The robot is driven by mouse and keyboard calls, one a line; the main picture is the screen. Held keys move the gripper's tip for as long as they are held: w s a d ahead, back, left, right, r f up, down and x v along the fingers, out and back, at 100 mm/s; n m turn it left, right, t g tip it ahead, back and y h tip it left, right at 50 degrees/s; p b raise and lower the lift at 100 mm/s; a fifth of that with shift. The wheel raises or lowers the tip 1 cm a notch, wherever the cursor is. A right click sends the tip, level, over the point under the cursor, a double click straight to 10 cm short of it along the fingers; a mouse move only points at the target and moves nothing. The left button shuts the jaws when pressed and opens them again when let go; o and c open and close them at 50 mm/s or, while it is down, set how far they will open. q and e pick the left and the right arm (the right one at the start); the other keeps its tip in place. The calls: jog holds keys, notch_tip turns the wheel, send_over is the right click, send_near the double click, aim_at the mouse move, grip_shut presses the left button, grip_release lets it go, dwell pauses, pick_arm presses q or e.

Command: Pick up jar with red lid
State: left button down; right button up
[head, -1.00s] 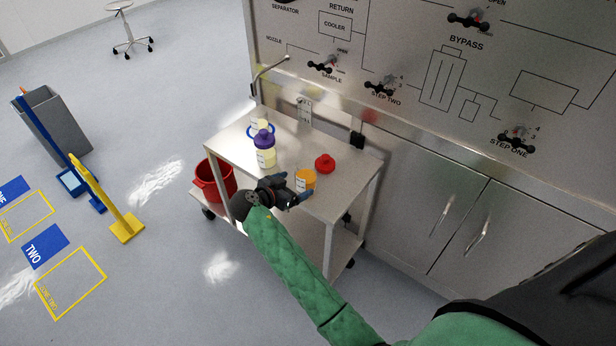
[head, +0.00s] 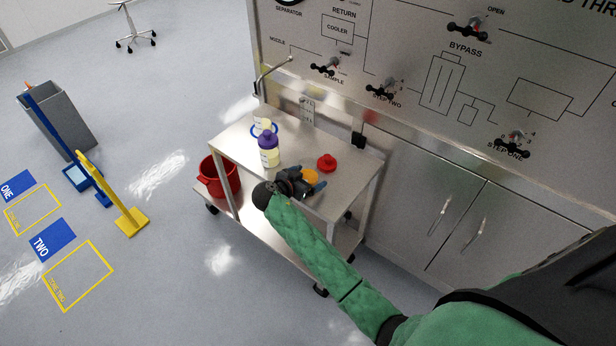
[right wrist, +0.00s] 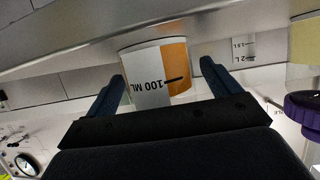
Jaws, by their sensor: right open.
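A jar with orange contents (head: 311,176) stands on the cart top, partly hidden by my right gripper (head: 306,182). In the right wrist view the jar (right wrist: 150,72) shows a white label reading "100 ML", upside down. My right gripper (right wrist: 163,76) is open, with one finger on each side of the jar; gaps show, and I cannot tell whether either touches it. My left gripper is not in view.
A jar with a purple lid (head: 268,148) and a blue-ringed container (head: 262,127) stand at the back left of the steel cart (head: 235,148). A red bucket (head: 219,177) sits below left. The steel panel cabinet (head: 440,215) borders the cart on the right.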

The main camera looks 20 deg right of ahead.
jog(key=shift+f, duration=0.1)
jog(key=c, duration=1.1)
